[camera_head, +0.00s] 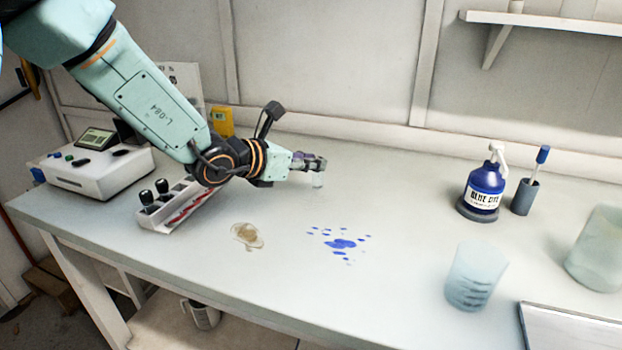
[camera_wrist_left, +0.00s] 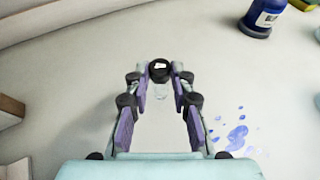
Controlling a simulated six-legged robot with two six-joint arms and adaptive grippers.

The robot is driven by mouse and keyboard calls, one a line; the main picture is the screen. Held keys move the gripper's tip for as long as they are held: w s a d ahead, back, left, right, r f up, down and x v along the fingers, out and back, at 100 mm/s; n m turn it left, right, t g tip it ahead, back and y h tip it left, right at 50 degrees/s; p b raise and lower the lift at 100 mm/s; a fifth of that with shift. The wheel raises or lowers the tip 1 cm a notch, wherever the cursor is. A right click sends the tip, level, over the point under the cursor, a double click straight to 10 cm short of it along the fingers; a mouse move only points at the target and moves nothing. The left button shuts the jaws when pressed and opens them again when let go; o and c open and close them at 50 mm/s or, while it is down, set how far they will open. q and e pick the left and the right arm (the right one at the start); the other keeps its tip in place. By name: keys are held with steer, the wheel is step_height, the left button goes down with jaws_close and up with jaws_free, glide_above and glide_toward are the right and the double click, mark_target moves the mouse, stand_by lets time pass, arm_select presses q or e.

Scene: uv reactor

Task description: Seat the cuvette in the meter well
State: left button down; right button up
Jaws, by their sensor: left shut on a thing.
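My left gripper (camera_head: 315,164) is shut on a small clear cuvette (camera_head: 318,181), held above the middle of the bench. In the left wrist view the cuvette's dark round cap (camera_wrist_left: 159,72) shows between the fingertips, with a faint clear part below it. The meter (camera_head: 92,170), a white box with a greenish screen, stands at the bench's left end, far left of the gripper. Its well is too small to make out for sure. My right gripper is in neither view.
A rack (camera_head: 178,210) with black-capped vials stands under my left forearm. A brown stain (camera_head: 247,236) and blue spill (camera_head: 340,244) mark the bench. A blue dye bottle (camera_head: 484,188), dark holder (camera_head: 525,197) and frosted cups (camera_head: 473,276) stand right. The middle is otherwise clear.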

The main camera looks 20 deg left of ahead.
mark_target(313, 177)
arm_select(q)
steer(key=f, duration=0.3)
steer(key=shift+w+f, duration=0.2)
steer(key=shift+f, duration=0.15)
steer(key=shift+s+r+b, duration=0.1)
steer(key=shift+s+b, duration=0.05)
steer(key=shift+b, duration=0.15)
steer(key=shift+f, duration=0.2)
steer(key=c, duration=1.2)
jaws_free()
steer(key=shift+o, duration=0.3)
steer(key=shift+r, duration=0.1)
